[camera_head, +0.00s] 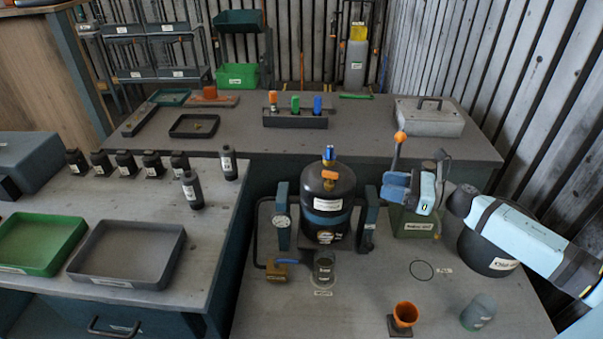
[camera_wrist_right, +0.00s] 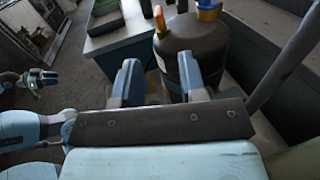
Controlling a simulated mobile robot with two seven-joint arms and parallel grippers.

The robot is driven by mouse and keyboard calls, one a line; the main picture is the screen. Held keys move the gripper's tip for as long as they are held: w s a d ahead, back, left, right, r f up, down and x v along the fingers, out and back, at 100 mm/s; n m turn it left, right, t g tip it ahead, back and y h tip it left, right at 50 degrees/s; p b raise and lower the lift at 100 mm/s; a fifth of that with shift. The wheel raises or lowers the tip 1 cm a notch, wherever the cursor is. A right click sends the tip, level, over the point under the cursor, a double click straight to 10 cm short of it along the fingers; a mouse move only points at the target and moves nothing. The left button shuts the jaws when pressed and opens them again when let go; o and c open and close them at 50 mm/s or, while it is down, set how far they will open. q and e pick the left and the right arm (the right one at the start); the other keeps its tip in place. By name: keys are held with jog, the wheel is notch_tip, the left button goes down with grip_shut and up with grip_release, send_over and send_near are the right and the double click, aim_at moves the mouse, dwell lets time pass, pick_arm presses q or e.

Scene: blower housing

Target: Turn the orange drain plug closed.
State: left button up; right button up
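The black tank (camera_head: 328,212) stands upright on the right bench. A small orange fitting (camera_head: 330,174), which looks like the plug, is on its upper front. Orange also shows on the tank's left edge in the right wrist view (camera_wrist_right: 160,18). My right gripper (camera_head: 393,187) is to the right of the tank, fingers pointing at it and apart from it. In the right wrist view its two blue fingers (camera_wrist_right: 160,85) stand apart, with the tank beyond and nothing clearly held. What looks like my left gripper (camera_wrist_right: 42,79) is small at that view's left edge.
A blue knob (camera_head: 329,154) tops the tank. A green box (camera_head: 415,223) and an orange-tipped lever (camera_head: 399,145) are close to my right gripper. A brass valve (camera_head: 277,271), glass jar (camera_head: 324,268) and orange cup (camera_head: 404,315) stand in front. Bench space right of the jar is mostly clear.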

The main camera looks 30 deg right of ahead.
aim_at(334, 173)
jog(key=p+x, duration=0.1)
jog(key=x, duration=0.7)
jog(key=p+x, duration=0.1)
jog(key=x, duration=0.3)
jog(key=shift+a+r+p, duration=0.2)
jog(key=shift+r+p, duration=0.1)
jog(key=shift+x, duration=0.8)
jog(key=shift+f, duration=0.15)
grip_shut()
